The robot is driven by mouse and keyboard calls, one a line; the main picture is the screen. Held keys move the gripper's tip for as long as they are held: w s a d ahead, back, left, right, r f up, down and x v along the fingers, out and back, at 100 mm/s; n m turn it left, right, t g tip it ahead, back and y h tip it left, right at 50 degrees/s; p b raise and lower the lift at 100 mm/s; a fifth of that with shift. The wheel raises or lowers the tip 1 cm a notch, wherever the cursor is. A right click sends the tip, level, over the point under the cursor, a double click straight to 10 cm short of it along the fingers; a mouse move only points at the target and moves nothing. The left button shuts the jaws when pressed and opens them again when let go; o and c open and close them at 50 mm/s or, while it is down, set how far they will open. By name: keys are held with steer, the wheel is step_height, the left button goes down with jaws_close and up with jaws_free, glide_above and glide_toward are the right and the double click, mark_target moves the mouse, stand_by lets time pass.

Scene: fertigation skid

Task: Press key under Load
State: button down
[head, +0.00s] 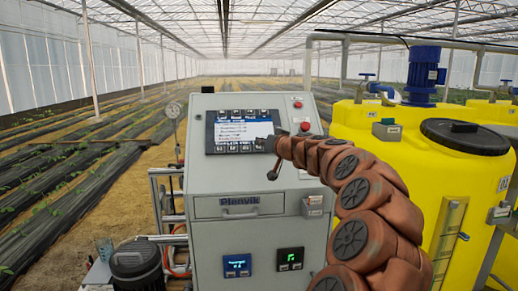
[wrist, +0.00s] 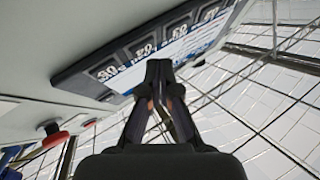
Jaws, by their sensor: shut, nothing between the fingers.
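The dark panel with a lit screen (head: 236,129) is set in the sloped top of a grey cabinet. A row of small dark keys (head: 232,149) runs along its lower edge. Tiny text runs along the screen's top and bottom; I cannot surely read which label is Load. My gripper (head: 272,144) is shut and empty, near the panel's lower right corner, partly covering it. In the wrist view the shut fingertips (wrist: 159,66) lie in front of the panel's edge, close to several square keys (wrist: 145,48) with light markings. I cannot tell whether they touch.
Red buttons (head: 305,126) sit right of the panel on the cabinet (head: 205,180). Two small displays (head: 237,265) are low on its front. Yellow tanks (head: 455,165) with a blue motor (head: 424,75) stand to the right. Plant rows lie open on the left.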

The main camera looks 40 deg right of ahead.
steer(key=shift+f, duration=0.15)
stand_by(0.5)
steer(key=shift+w+d+f+b, duration=0.15)
steer(key=shift+w+f+b, duration=0.1)
steer(key=shift+b, duration=0.35)
steer(key=shift+w+d+f+b, duration=0.15)
steer(key=shift+w+f+b, duration=0.1)
steer(key=shift+b, duration=0.15)
stand_by(0.5)
steer(key=shift+s+r, duration=0.15)
steer(key=shift+s+a+r, duration=0.3)
steer(key=shift+r, duration=0.15)
stand_by(0.5)
steer(key=s+a+r, duration=0.1)
steer(key=r, duration=0.1)
steer(key=s+a+r+p, duration=0.1)
steer(key=shift+s+r, duration=0.35)
stand_by(0.8)
